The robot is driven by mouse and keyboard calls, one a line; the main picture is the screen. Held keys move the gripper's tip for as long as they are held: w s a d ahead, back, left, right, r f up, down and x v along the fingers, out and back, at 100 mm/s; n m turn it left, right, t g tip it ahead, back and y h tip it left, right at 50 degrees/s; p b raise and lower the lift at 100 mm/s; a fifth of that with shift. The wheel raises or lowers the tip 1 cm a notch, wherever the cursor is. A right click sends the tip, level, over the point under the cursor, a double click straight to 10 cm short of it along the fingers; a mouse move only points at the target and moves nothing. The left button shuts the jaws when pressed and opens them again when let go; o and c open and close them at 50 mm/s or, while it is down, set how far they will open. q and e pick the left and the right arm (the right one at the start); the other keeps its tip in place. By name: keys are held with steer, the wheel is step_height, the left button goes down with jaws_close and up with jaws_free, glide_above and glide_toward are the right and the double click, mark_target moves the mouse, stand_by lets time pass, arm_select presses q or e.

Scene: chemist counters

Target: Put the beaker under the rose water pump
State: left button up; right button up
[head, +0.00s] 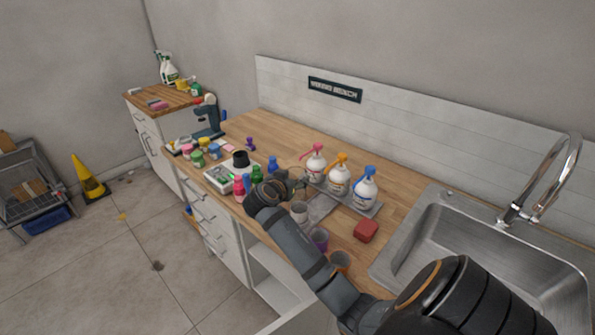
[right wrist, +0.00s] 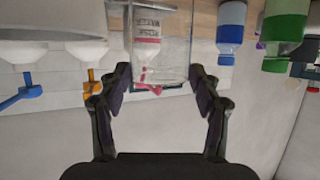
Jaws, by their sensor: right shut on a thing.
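The clear glass beaker (right wrist: 172,60) is between the fingers of my right gripper (right wrist: 160,92), which is shut on it. In the head view my right gripper (head: 288,184) is at the left end of the pump row, and the arm hides most of the beaker. The rose water bottle (head: 316,166), white with a pink pump, stands just beyond it. In the right wrist view, which is upside down, its label and pink pump show through the beaker's glass. I cannot tell whether the spout is directly over the beaker. My left gripper is not in view.
Orange-pump (head: 339,181) and blue-pump (head: 364,188) bottles stand to the right on a grey tray. Several cups, including a purple one (head: 318,239), and a red block (head: 366,230) are nearer the front. Coloured bottles (head: 257,174) crowd the left; the sink (head: 480,250) is right.

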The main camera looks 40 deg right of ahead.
mark_target(299, 172)
steer(key=shift+w+d, duration=0.15)
steer(key=shift+d, duration=0.1)
steer(key=shift+w+d+r, duration=0.1)
steer(key=shift+d+r, duration=0.1)
steer(key=shift+d, duration=0.05)
steer(key=d, duration=0.1)
steer(key=w+d+p, duration=0.1)
steer(key=shift+w+d+r, duration=0.15)
steer(key=shift+d, duration=0.15)
steer(key=shift+f+p, duration=0.4)
steer(key=shift+f, duration=0.35)
steer(key=shift+d+f, duration=0.1)
steer(key=shift+f, duration=0.1)
steer(key=shift+r, duration=0.1)
steer(key=shift+f+b, duration=0.3)
steer(key=shift+b, duration=0.05)
steer(key=o, duration=1.7)
steer(key=shift+r, duration=0.1)
